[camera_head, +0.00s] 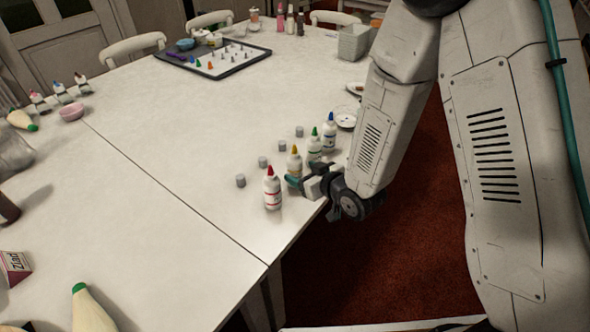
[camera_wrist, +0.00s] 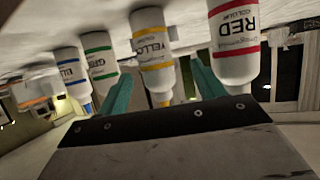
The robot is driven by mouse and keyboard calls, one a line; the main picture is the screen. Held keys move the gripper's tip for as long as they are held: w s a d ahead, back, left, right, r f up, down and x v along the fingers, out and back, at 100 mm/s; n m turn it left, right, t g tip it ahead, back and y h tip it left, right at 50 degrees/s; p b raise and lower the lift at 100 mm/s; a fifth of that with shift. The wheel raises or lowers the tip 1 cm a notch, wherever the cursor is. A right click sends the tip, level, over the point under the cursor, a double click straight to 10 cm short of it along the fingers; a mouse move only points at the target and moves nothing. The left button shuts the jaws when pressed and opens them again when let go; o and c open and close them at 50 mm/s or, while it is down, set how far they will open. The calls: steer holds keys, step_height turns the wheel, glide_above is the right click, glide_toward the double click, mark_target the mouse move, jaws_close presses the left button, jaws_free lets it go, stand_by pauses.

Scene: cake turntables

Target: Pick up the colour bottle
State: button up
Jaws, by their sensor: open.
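Several white colour bottles stand in a row near the table's right edge. The red one (camera_head: 272,190) is nearest, followed by the yellow one (camera_head: 294,163), the green one (camera_head: 314,145) and the blue one (camera_head: 329,132). My gripper (camera_head: 300,183) is low beside the yellow bottle. The wrist picture is upside down and shows red (camera_wrist: 235,40), yellow (camera_wrist: 153,50), green (camera_wrist: 100,60) and blue (camera_wrist: 70,70) labels. There, my gripper's teal fingers (camera_wrist: 162,76) are apart, with the yellow bottle showing between them. I cannot tell whether they touch it.
Small grey pieces (camera_head: 240,181) stand left of the bottles. A dark tray (camera_head: 213,58) with small coloured nozzles lies farther back. The middle of the white table (camera_head: 170,150) is clear.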

mark_target(291, 166)
steer(key=x, duration=0.7)
steer(key=shift+w+d+f, duration=0.1)
steer(key=shift+w+f, duration=0.1)
steer(key=shift+w, duration=0.1)
steer(key=c, duration=0.8)
